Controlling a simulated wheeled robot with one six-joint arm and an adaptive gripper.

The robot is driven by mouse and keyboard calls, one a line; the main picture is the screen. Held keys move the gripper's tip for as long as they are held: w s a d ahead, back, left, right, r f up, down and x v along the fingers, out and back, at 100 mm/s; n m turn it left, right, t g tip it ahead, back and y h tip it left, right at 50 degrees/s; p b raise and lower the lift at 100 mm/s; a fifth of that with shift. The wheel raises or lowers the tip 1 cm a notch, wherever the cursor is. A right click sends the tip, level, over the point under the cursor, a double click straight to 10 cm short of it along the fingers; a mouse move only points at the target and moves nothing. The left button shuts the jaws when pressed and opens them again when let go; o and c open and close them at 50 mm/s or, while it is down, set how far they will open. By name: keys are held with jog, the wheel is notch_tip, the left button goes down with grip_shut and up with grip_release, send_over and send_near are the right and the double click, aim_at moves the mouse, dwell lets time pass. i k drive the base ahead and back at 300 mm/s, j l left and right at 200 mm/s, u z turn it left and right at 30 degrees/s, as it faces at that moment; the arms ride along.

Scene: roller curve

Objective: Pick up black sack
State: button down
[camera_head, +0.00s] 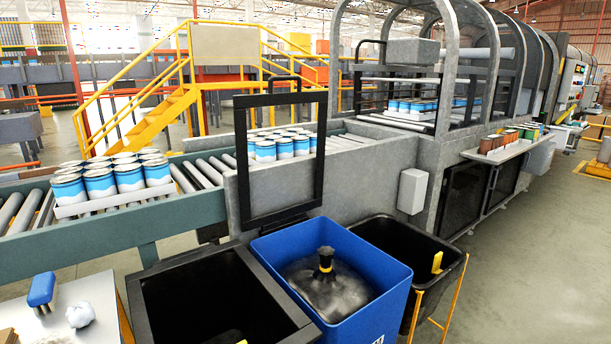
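A dark grey-black sack (315,287) lies inside the blue bin (388,318) at the lower middle. Its gathered black neck stands upright in the middle, with a yellow band around it. The sack sits below the bin's rim, and its lower part is hidden by the bin walls. My gripper is not in view, so its place relative to the sack cannot be told.
An open black bin (160,285) stands left of the blue bin, another black bin (445,262) right of it. Behind runs a roller conveyor (205,172) with trays of blue-white cans (128,178). A table (90,295) stands lower left. Floor is clear at right.

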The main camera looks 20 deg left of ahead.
aim_at(332, 288)
jog(key=i+u, duration=0.1)
jog(key=u, duration=0.35)
jog(key=l+u, duration=0.15)
jog(key=u, duration=0.3)
jog(key=i+l+u, duration=0.15)
jog(key=u, duration=0.25)
jog(key=l+u, duration=0.15)
jog(key=u, duration=0.3)
jog(key=i+l+u, duration=0.1)
jog(key=l+u, duration=0.25)
jog(key=l, duration=0.5)
jog(key=l+u, duration=0.4)
jog(key=l, duration=0.4)
jog(key=k+l, duration=0.1)
jog(key=l, duration=0.85)
